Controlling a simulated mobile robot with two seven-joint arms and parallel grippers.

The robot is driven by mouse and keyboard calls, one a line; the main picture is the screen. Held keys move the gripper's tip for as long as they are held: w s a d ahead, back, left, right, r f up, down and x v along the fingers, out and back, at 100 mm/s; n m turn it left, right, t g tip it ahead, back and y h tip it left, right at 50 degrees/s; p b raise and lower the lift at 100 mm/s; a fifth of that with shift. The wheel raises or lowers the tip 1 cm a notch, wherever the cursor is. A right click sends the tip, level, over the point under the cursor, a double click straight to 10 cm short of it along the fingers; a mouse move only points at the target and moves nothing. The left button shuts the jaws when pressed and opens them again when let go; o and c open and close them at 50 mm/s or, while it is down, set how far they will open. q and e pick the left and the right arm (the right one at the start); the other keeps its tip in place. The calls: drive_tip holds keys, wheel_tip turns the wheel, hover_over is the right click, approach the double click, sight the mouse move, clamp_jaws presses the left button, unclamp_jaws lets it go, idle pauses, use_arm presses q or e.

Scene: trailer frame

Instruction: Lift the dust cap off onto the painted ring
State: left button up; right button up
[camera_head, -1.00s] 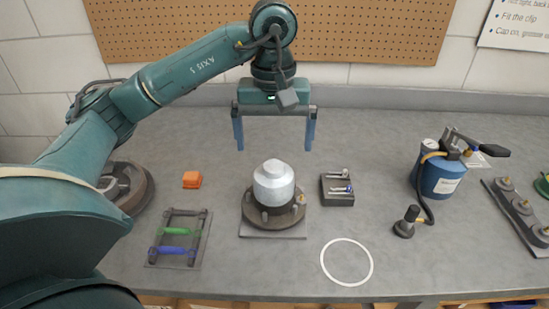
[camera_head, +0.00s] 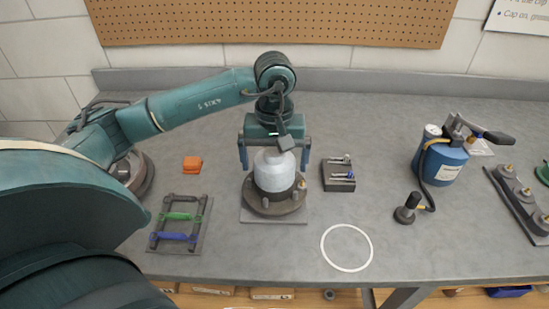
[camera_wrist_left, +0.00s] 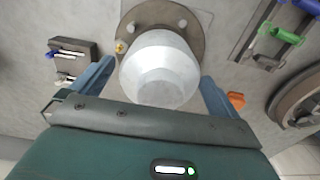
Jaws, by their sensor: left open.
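The dust cap (camera_head: 275,172) is a pale grey, rounded metal cap seated on a dark round hub (camera_head: 262,204) with studs, on a square plate. My left gripper (camera_head: 274,160) is open above it, pointing down, with one blue finger on each side of the cap. In the left wrist view the cap (camera_wrist_left: 159,72) sits between the two spread fingers, with gaps visible, so it is not gripped. The painted ring (camera_head: 346,248) is a white circle outline on the bench at the front right, and it is empty. My right gripper is not in view.
A dark block with small pins (camera_head: 338,175) stands right of the hub. A rack with green and blue bars (camera_head: 180,222) and an orange block (camera_head: 192,164) lie left. A blue pump can (camera_head: 441,160) with a hose stands right. The bench around the ring is clear.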

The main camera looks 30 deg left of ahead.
use_arm(q)
wheel_tip(320, 180, down, 2)
drive_tip(key=shift+r, duration=0.1)
drive_tip(key=c, duration=0.9)
